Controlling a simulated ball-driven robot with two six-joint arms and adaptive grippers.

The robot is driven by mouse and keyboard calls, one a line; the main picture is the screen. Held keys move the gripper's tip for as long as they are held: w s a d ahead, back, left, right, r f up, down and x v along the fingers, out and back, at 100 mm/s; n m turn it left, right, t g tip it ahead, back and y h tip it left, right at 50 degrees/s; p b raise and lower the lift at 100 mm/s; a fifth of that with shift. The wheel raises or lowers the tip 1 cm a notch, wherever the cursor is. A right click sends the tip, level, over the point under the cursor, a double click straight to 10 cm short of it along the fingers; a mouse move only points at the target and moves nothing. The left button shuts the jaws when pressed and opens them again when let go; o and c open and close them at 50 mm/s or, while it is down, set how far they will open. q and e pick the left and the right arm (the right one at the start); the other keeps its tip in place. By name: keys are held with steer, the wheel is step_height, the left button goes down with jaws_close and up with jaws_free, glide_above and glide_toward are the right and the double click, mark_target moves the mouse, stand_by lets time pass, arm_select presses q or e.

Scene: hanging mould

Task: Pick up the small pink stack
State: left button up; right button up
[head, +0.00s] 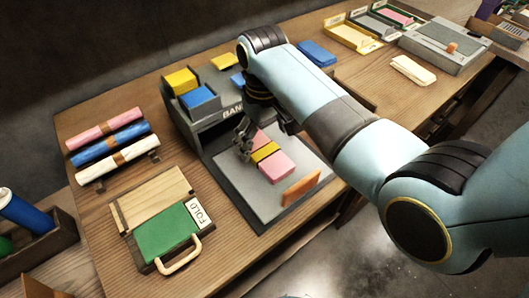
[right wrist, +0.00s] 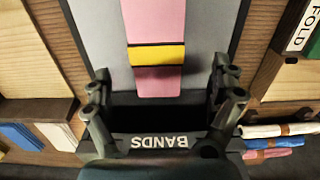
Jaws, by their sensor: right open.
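A small pink stack (head: 277,168) with a yellow band around it lies on the grey plate in front of the box marked BANDS. It also shows in the right wrist view (right wrist: 155,82), upper middle. My right gripper (head: 245,142) is above the end of the stack nearest the box. In the right wrist view its open, empty fingers (right wrist: 162,95) stand to either side of the stack's near end, apart from it. My arm and gripper hide part of the stack and box in the head view. My left gripper is not in view.
The BANDS box (head: 206,122) stands close beside my right gripper, with blue and yellow stacks on top. A green FOLD board (head: 163,232) and rolled pink, blue and white sheets (head: 112,146) lie to the left. An orange block (head: 300,188) stands at the plate's front edge.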

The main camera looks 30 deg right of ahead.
mark_target(265, 152)
steer(key=f, duration=0.5)
steer(key=shift+d, duration=0.25)
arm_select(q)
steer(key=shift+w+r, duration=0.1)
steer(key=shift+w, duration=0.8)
arm_select(e)
steer(key=c, duration=0.4)
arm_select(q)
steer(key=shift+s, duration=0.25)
arm_select(e)
steer(key=c, duration=1)
